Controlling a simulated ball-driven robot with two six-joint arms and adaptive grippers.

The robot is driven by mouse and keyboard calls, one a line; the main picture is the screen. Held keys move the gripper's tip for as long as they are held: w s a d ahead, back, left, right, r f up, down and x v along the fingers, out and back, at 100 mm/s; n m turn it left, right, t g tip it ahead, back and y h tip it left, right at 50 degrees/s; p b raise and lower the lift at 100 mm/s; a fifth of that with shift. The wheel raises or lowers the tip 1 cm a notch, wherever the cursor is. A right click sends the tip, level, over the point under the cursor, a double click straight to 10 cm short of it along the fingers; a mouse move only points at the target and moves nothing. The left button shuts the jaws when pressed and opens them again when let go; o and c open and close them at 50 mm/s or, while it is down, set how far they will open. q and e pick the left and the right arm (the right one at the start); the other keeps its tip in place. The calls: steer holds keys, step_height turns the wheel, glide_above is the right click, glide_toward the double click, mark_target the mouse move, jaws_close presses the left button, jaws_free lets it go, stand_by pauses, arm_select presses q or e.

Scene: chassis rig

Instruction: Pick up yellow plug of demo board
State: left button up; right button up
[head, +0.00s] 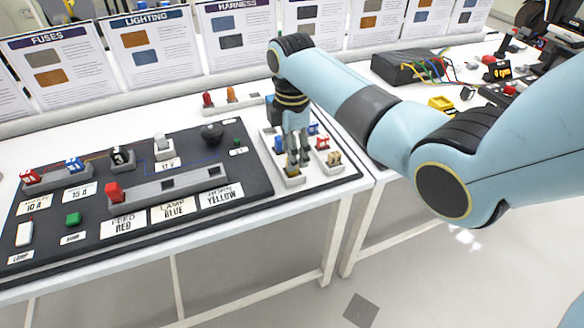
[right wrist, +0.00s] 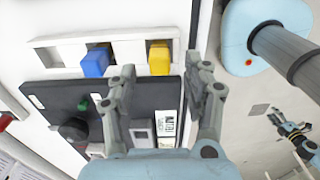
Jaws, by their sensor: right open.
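The yellow plug (right wrist: 159,58) sits in the right end of a white slotted holder (right wrist: 62,43) in the right wrist view, with a blue plug (right wrist: 95,62) beside it. My right gripper (right wrist: 161,66) is open and empty, with its fingers on either side of the line to the yellow plug. In the head view my right gripper (head: 298,163) points down over the front of the holder and partly hides the yellow plug (head: 293,172). The dark demo board (head: 250,184) lies left of it. A small dark part at the right wrist view's lower right may be my left gripper.
A grey rail (head: 165,188) with a red plug (head: 114,192) is on the board. A black knob (head: 212,133) stands behind. The table's front edge is near.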

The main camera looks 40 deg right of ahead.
step_height(320, 180, down, 2)
steer(key=shift+f, duration=0.2)
jaws_close()
steer(key=shift+r, duration=0.15)
